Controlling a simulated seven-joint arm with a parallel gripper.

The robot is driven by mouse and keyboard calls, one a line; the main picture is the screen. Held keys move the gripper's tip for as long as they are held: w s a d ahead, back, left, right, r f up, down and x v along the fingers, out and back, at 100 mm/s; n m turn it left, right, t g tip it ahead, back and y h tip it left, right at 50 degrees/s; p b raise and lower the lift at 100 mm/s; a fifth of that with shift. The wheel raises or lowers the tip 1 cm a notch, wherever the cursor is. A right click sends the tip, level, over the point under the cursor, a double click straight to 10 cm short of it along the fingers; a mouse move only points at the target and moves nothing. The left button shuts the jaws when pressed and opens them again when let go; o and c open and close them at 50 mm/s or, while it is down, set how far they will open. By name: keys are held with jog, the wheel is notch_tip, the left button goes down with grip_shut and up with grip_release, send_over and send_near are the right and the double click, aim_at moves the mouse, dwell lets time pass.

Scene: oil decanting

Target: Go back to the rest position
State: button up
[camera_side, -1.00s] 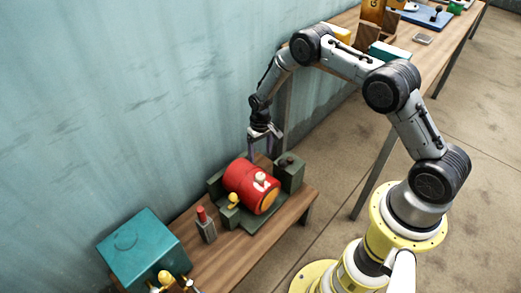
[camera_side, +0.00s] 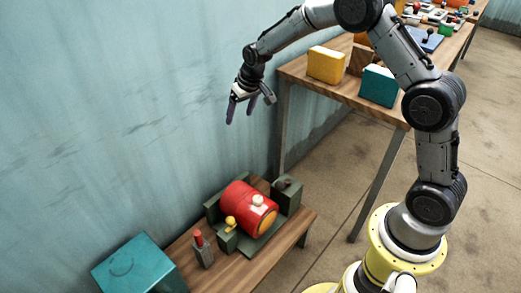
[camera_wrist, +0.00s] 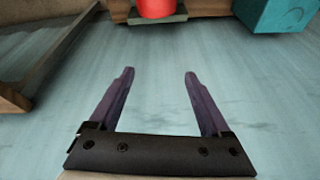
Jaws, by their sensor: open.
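My gripper (camera_side: 242,108) is in the air in front of the blue wall, well above the low wooden bench (camera_side: 255,270). Its two purple fingers are apart with nothing between them, as the wrist view (camera_wrist: 159,75) also shows. A red drum (camera_side: 248,207) with an orange end and a white cap lies on its side in a dark green cradle on the bench. The drum is partly cut off at the top of the wrist view (camera_wrist: 157,8).
A small red-topped bottle (camera_side: 203,250) and a teal box (camera_side: 140,266) stand on the low bench left of the drum. A taller table (camera_side: 345,94) at the back right holds a yellow box (camera_side: 327,65), a teal box (camera_side: 379,86) and other items. The air around my gripper is clear.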

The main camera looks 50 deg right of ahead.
jog(key=s+a+r+t, duration=0.2)
jog(key=s+r, duration=0.6)
jog(key=r, duration=0.3)
jog(key=s+a+r+t, duration=0.1)
jog(key=s+r, duration=0.8)
jog(key=r, duration=0.2)
jog(key=s+r+n, duration=0.1)
jog(key=s, duration=1)
jog(key=s+f+g, duration=0.1)
jog(key=s+f, duration=0.5)
jog(key=s, duration=0.4)
jog(key=shift+a+f+n, duration=0.25)
jog(key=shift+a+n, duration=0.15)
jog(key=shift+w, duration=0.1)
